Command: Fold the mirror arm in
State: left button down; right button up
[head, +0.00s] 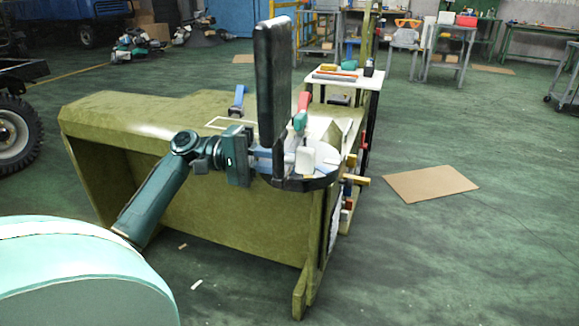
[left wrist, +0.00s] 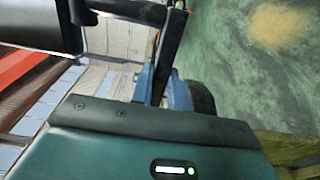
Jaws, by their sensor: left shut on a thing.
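The mirror (head: 272,80) is a tall black panel standing upright above the olive-green chassis frame (head: 215,205). Its black arm runs below it near a round, dark-edged plate (head: 322,178) at the frame's right end. My left gripper (head: 270,160) reaches in from the left, its fingers at the foot of the mirror. In the left wrist view the black mirror arm (left wrist: 168,45) comes down between the blue fingers (left wrist: 162,88), which are shut on it. The mirror panel (left wrist: 30,22) shows at the upper left there. My right gripper is in neither view.
A red-and-green clamp (head: 301,112) and a blue tool (head: 238,100) sit on the frame's top. A small white table (head: 345,78) with tools stands behind. A cardboard sheet (head: 430,184) lies on the otherwise clear floor at right.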

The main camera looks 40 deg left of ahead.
pick_arm(q)
jog(key=shift+a+m+g+h, duration=0.3)
jog(key=shift+a+m+g, duration=0.3)
jog(key=shift+g, duration=0.3)
jog(key=shift+s, duration=0.1)
jog(key=c, duration=1.4)
grip_release()
jog(key=shift+o, duration=0.2)
jog(key=v, duration=1.3)
jog(key=shift+p, duration=0.4)
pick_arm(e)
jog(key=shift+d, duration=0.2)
